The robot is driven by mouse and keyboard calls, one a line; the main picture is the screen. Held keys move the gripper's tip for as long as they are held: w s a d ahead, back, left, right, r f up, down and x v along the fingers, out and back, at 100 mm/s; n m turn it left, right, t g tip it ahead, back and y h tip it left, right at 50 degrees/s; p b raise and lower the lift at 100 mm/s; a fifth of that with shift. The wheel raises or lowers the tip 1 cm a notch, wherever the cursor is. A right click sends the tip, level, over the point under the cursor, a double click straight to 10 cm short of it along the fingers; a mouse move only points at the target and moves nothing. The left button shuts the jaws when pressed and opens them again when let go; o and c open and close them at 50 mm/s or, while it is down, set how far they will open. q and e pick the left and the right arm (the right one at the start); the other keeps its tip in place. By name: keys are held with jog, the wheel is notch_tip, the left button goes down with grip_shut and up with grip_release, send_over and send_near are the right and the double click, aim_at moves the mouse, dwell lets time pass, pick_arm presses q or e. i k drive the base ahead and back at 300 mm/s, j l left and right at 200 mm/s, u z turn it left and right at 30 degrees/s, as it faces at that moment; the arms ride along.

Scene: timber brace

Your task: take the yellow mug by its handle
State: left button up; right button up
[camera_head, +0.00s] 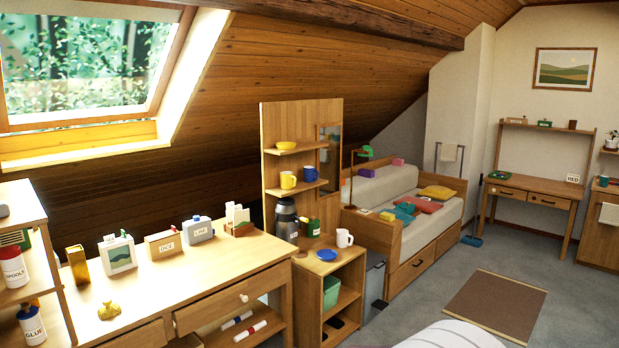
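The yellow mug (288,180) stands upright on the lower small shelf (297,189) of a tall wooden back panel (276,118), near the middle of the head view. A blue mug (310,174) stands close to its right on the same shelf. The yellow mug is small in the picture, and I cannot clearly make out which way its handle points. Neither of my grippers is in view, and nothing is touching the mug.
A yellow bowl (286,145) sits on the shelf above. A desk (215,277) stands left, a daybed (410,243) right.

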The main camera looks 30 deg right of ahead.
aim_at(288, 177)
jog(key=i+l+z, duration=0.55)
jog(key=i, duration=0.35)
jog(key=i+l+z, duration=0.15)
jog(key=i+z, duration=0.15)
jog(key=i, duration=0.2)
jog(key=i+z, duration=0.3)
jog(key=i, duration=0.2)
